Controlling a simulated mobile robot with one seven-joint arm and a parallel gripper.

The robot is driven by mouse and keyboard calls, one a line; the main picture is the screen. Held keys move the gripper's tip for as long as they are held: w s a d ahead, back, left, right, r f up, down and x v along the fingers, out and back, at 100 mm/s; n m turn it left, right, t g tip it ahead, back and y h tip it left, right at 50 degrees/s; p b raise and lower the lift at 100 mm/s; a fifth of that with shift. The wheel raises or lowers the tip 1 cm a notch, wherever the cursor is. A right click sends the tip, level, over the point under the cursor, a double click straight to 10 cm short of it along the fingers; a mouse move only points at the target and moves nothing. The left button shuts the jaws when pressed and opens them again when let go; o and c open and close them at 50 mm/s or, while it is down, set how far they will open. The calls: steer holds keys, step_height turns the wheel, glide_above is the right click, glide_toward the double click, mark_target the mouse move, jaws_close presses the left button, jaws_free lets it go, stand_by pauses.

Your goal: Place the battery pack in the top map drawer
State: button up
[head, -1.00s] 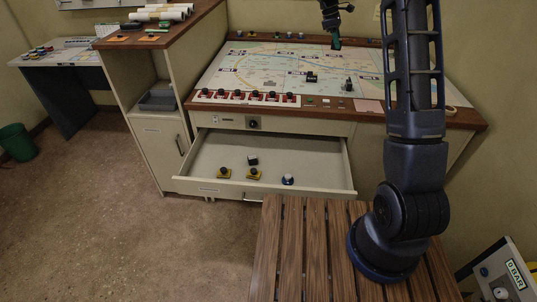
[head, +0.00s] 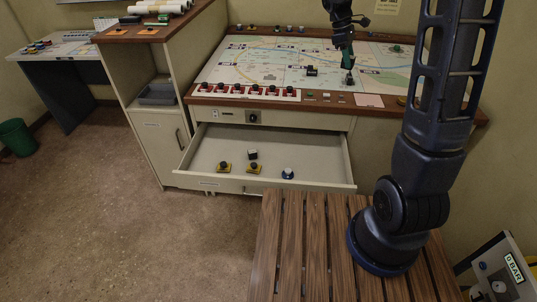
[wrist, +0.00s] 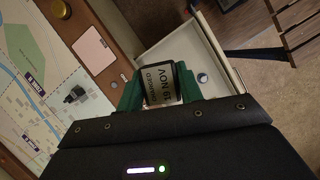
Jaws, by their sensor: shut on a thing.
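The battery pack is a dark block with a pale label reading "CHARGED 19 NOV" in the wrist view (wrist: 162,82). My gripper (wrist: 158,88) is shut on it, with a green finger on either side. In the head view my gripper (head: 348,66) is over the right part of the map board, with the pack (head: 349,78) small at its tips. I cannot tell whether the pack still touches the board. The map drawer (head: 310,150) under the console top is pulled open; it also shows in the wrist view (wrist: 178,48).
Inside the drawer are two yellow-based pieces (head: 254,169), a black piece (head: 252,154) and a blue-and-white knob (head: 288,173). Another black block (head: 312,71) stands on the map board (head: 270,72). Red-based switches (head: 254,90) line the console's front edge. The drawer's right side is clear.

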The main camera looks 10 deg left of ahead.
mark_target(328, 164)
step_height(328, 164, down, 52)
steer(key=shift+r, duration=0.1)
stand_by(0.8)
steer(key=o, duration=1.1)
steer(key=shift+c, duration=0.2)
